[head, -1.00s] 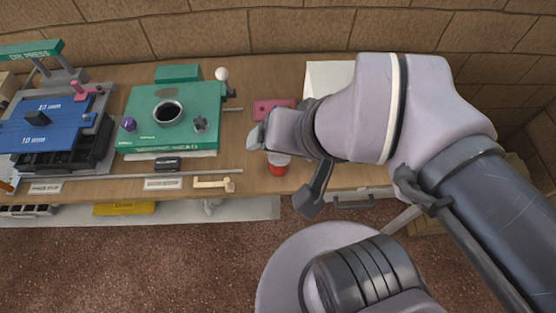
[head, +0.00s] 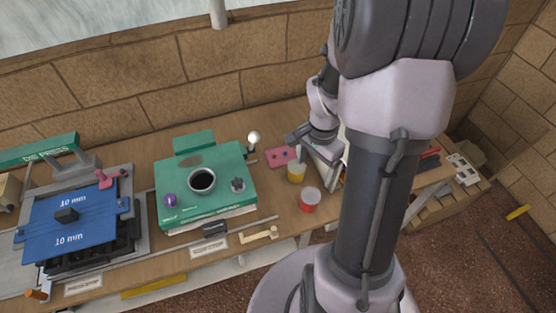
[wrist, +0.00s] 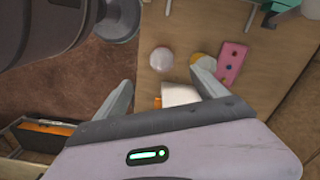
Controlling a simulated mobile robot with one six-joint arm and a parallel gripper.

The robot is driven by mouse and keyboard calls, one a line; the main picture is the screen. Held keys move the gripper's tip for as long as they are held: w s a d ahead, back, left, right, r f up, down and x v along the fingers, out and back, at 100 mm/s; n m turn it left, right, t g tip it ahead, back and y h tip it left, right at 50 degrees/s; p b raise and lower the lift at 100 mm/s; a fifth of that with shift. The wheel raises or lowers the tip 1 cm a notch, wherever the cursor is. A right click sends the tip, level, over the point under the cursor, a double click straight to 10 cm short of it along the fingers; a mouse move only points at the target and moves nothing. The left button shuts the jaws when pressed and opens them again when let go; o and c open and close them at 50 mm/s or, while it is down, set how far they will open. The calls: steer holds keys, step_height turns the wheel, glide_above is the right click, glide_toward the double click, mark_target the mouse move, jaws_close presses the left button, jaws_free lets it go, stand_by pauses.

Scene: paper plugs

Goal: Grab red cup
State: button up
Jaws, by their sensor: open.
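The red cup (head: 310,199) stands upright near the front edge of the wooden bench in the head view, with a pale top. A yellow cup (head: 296,172) stands just behind and left of it. My gripper (head: 315,153) is behind the red cup, close to the yellow one, and partly hidden by my arm. In the wrist view my gripper (wrist: 165,73) is open and empty between its fingers. The right finger partly covers something yellow (wrist: 198,58).
A pink plate (head: 281,156) lies behind the cups. A green press block (head: 205,190) with a white-knobbed lever (head: 254,138) stands left, and a blue press (head: 70,220) further left. A beige piece (head: 259,235) lies at the front edge. Bare bench surrounds the red cup's left side.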

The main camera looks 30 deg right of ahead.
mark_target(311, 195)
steer(key=f+b, duration=0.2)
steer(key=f, duration=0.3)
steer(key=f+b, duration=0.2)
steer(key=f, duration=0.4)
steer(key=d+f+b, duration=0.1)
steer(key=f+b, duration=0.1)
steer(key=f, duration=0.4)
steer(key=shift+w+d+f, duration=0.1)
steer(key=shift+w+f, duration=0.15)
steer(key=shift+r, duration=0.1)
steer(key=shift+c, duration=0.2)
steer(key=c, duration=1.4)
steer(key=shift+o, duration=0.2)
steer(key=shift+r, duration=0.1)
